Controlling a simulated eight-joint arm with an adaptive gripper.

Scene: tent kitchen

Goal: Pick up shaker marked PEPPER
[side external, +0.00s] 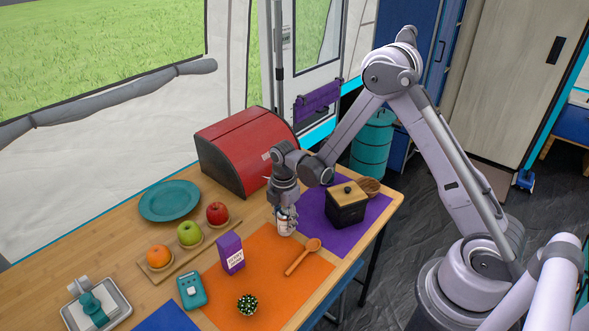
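A small pale shaker (284,230) stands on the orange mat (258,270), near its far right corner. Its marking is too small to read, so I cannot tell if it says PEPPER. My gripper (286,214) points down right at the shaker's top, with the fingers at or around its upper part. The fingers hide the top of the shaker. I cannot tell whether they are shut on it or still apart from it.
A black box with wooden lid (347,206) is right, a red bread bin (243,150) behind. Fruit on a board (208,242) is left.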

